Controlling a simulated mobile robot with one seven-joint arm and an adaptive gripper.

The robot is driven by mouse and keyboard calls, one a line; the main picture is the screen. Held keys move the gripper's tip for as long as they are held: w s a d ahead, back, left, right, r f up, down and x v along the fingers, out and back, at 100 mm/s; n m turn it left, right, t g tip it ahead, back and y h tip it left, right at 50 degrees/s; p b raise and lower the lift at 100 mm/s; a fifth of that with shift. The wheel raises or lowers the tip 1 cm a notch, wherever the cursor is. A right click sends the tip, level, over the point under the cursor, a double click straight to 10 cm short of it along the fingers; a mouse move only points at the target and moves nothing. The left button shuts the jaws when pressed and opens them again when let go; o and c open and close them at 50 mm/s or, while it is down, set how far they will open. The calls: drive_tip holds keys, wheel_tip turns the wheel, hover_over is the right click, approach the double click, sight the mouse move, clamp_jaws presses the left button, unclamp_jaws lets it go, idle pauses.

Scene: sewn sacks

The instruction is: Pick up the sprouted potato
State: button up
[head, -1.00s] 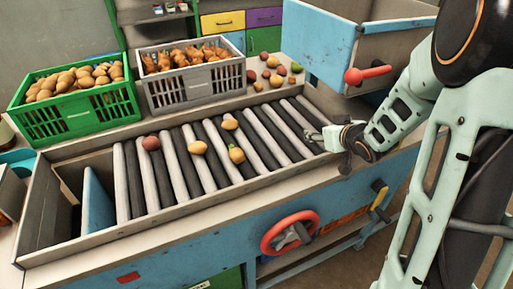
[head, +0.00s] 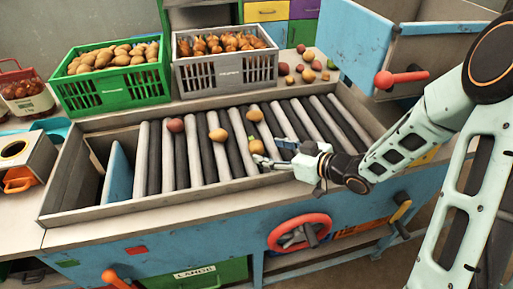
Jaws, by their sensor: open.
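The sprouted potato (head: 257,146) is a yellow-tan tuber with a small greenish sprout. It lies on the roller bed (head: 207,158) right of the middle. My gripper (head: 269,150) is open, with its fingers pointing left and its tips close to the potato's right side. I cannot tell whether a finger touches it or whether the potato is partly between the tips. Three other potatoes lie on the rollers: a reddish one (head: 176,125), a tan one (head: 217,135) and another tan one (head: 253,115) just behind the sprouted potato.
A green crate of potatoes (head: 118,92) and a grey crate of orange-brown produce (head: 226,76) stand behind the rollers. Several loose potatoes (head: 307,75) lie at the back right. The rollers' left part is clear.

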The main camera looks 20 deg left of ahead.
sight(261, 147)
drive_tip(key=x, duration=0.5)
drive_tip(key=shift+w+a, duration=0.1)
drive_tip(key=shift+w, duration=0.15)
drive_tip(key=c, duration=1.3)
drive_tip(key=shift+o, duration=0.2)
drive_tip(key=shift+r, duration=0.15)
drive_tip(key=shift+r, duration=0.55)
drive_tip(key=s+a+r, duration=0.4)
drive_tip(key=s+r, duration=0.7)
drive_tip(key=s, duration=0.2)
drive_tip(key=shift+s+r+p, duration=0.25)
drive_tip(key=shift+r+p, duration=0.05)
drive_tip(key=shift+r, duration=0.05)
drive_tip(key=shift+d, duration=0.1)
